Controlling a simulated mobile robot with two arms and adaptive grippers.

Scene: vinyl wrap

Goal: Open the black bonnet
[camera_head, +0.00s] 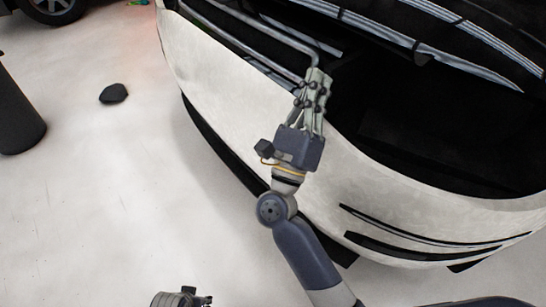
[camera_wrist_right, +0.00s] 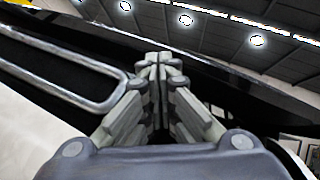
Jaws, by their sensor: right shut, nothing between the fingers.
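The black bonnet (camera_head: 480,28) is at the upper right of the head view, with pale trim strips along it. A dark gap lies between it and the white car front (camera_head: 400,195). My right gripper (camera_head: 318,76) is at the left end of this gap, beside a chrome loop-shaped trim (camera_head: 262,38). Its fingers are shut with nothing between them. In the wrist view the fingertips (camera_wrist_right: 159,62) meet in front of a black panel; whether they touch it I cannot tell. Part of my left gripper (camera_head: 182,299) shows at the bottom edge, its fingers unclear.
A black post (camera_head: 18,115) stands at the left, and a small dark object (camera_head: 113,93) lies on the pale floor. A wheel (camera_head: 52,8) shows at the top left. The floor left of the car is mostly clear. Ceiling lights (camera_wrist_right: 257,40) show in the wrist view.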

